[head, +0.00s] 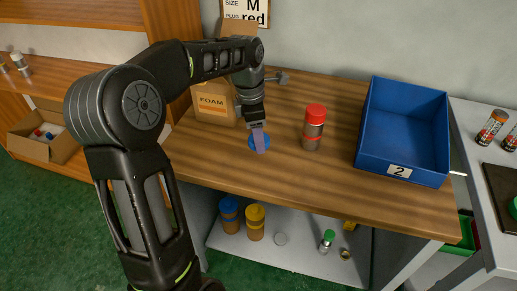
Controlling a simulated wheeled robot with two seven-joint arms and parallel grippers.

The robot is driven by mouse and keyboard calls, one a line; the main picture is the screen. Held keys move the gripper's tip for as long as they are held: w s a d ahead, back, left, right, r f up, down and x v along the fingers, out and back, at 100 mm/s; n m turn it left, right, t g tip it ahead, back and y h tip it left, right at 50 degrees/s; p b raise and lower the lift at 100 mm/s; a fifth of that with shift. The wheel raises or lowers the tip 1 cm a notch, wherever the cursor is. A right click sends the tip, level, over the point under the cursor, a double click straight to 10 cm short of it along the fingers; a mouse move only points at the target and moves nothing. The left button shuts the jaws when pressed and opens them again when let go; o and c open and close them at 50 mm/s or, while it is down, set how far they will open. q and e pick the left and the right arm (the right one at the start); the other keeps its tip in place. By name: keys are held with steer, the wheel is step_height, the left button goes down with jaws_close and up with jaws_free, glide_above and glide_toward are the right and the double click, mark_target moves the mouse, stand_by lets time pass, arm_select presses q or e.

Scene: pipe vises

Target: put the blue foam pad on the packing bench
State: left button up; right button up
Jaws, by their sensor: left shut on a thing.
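The blue foam pad (252,143) is a small round blue piece, partly hidden by my left gripper (259,139). My left gripper points down and is shut on the pad. The pad is at or just above the wooden top of the packing bench (220,169); I cannot tell whether it touches. It is in front of the cardboard box marked FOAM (213,103). My right gripper is not in view.
A red-capped jar (314,128) stands right of the pad. A blue bin marked 2 (402,130) is at the bench's right. Lidded jars (255,222) stand on the lower shelf. The bench top in front of the pad is clear.

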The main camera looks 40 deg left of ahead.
mark_target(258, 157)
arm_select(q)
steer(key=shift+f, duration=0.5)
steer(key=shift+f, duration=0.1)
steer(key=shift+f, duration=1.75)
steer(key=shift+f, duration=0.2)
steer(key=o, duration=1.3)
steer(key=shift+r, duration=0.15)
steer(key=r, duration=0.8)
steer(key=s+a+r, duration=0.1)
steer(key=r, duration=0.3)
